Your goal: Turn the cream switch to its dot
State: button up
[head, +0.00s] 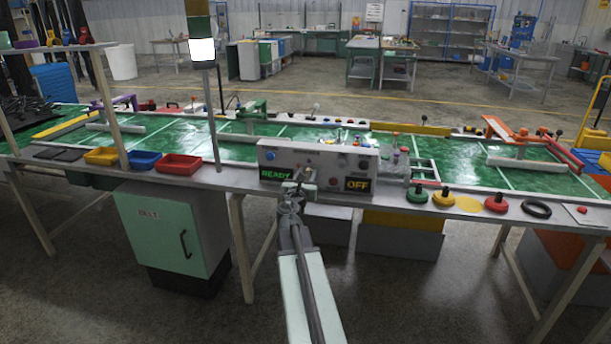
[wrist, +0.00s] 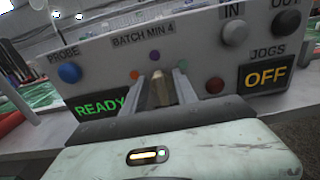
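The cream switch (wrist: 160,90), a tan-cream bar knob, sits on the front of a grey control box (wrist: 210,55). Around it are an orange dot (wrist: 134,75), a purple dot (wrist: 154,56) and a green dot (wrist: 183,64). None of the dots is cream. My gripper (wrist: 159,84) faces the box, one finger on each side of the switch. Narrow gaps show between fingers and switch, so it looks open around it. The switch's lower part is hidden by my gripper. In the head view my gripper (head: 300,184) is in front of the box (head: 325,160), hiding the switch.
The box carries a blue PROBE button (wrist: 69,73), a grey IN knob (wrist: 235,33), a dark OUT knob (wrist: 286,23), a red button (wrist: 215,85), a green READY sign (wrist: 100,105) and an orange OFF sign (wrist: 266,75). Coloured trays (head: 178,165) stand left on the bench.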

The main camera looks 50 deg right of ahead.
grip_shut()
jog(key=shift+m, duration=0.3)
jog(key=m, duration=0.5)
jog(key=shift+s+d+f, duration=0.1)
jog(key=shift+s+d, duration=0.05)
jog(key=shift+s, duration=0.15)
jog(key=m, duration=0.6)
jog(key=shift+s+d+f+b, duration=0.15)
jog(key=shift+f+b, duration=0.1)
jog(key=shift+b, duration=0.1)
jog(key=shift+m, duration=0.3)
grip_release()
